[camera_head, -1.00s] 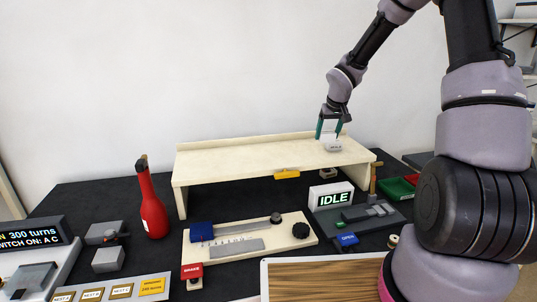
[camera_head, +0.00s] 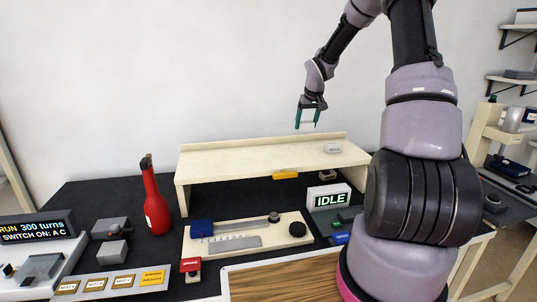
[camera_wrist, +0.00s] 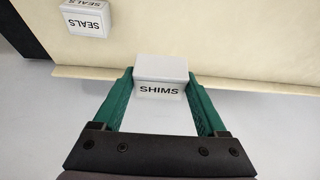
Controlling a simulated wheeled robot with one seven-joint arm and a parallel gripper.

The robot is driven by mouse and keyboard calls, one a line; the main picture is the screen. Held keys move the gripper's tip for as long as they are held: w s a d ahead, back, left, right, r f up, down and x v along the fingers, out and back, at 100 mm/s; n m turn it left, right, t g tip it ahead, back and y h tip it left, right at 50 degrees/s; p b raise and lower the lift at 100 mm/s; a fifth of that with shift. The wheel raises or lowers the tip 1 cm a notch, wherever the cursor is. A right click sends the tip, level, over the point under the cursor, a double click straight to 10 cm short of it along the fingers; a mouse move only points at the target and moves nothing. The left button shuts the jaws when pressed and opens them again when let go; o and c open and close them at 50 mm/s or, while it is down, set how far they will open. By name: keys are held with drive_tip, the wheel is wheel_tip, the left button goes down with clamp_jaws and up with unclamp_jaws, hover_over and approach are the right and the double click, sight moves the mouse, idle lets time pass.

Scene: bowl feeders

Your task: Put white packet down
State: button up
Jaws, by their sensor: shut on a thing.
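The white packet, a small white box labelled SHIMS (camera_wrist: 161,72), sits between the two green fingers of my gripper (camera_wrist: 160,84) in the wrist view. My gripper is shut on it. In the head view my gripper (camera_head: 306,124) hangs in the air above the cream shelf (camera_head: 240,160), fingers down, against the white wall. The packet is hard to make out there, white on white. A second white box, labelled SEALS (camera_wrist: 84,18), rests on the shelf; it also shows near the shelf's right end in the head view (camera_head: 332,148).
The shelf top left of the SEALS box is clear. Below the shelf are an IDLE display (camera_head: 329,196) and a slide fixture (camera_head: 248,235). A red bottle (camera_head: 155,207) stands left of the shelf. A wooden board (camera_head: 285,278) lies in front.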

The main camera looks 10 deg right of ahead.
sight(305, 131)
drive_tip(key=f, duration=0.5)
drive_tip(key=shift+a, duration=0.2)
drive_tip(key=shift+f, duration=2.1)
drive_tip(key=shift+f, duration=0.15)
drive_tip(key=o, duration=1.5)
drive_tip(key=shift+c, duration=0.2)
drive_tip(key=s+a+r+m+h, duration=0.1)
drive_tip(key=s+a+r, duration=0.2)
drive_tip(key=s+r, duration=0.85)
drive_tip(key=s+a+r+m, duration=0.1)
drive_tip(key=s+a+r, duration=0.2)
drive_tip(key=s+r, duration=0.85)
drive_tip(key=s+a+r+m+t+y, duration=0.1)
drive_tip(key=s+r, duration=0.3)
drive_tip(key=s, duration=0.4)
drive_tip(key=s+a+r+m+t+y, duration=0.1)
drive_tip(key=s+a+r, duration=0.3)
drive_tip(key=s, duration=0.4)
drive_tip(key=shift+a+r+y, duration=0.25)
drive_tip(key=shift+r+y, duration=0.35)
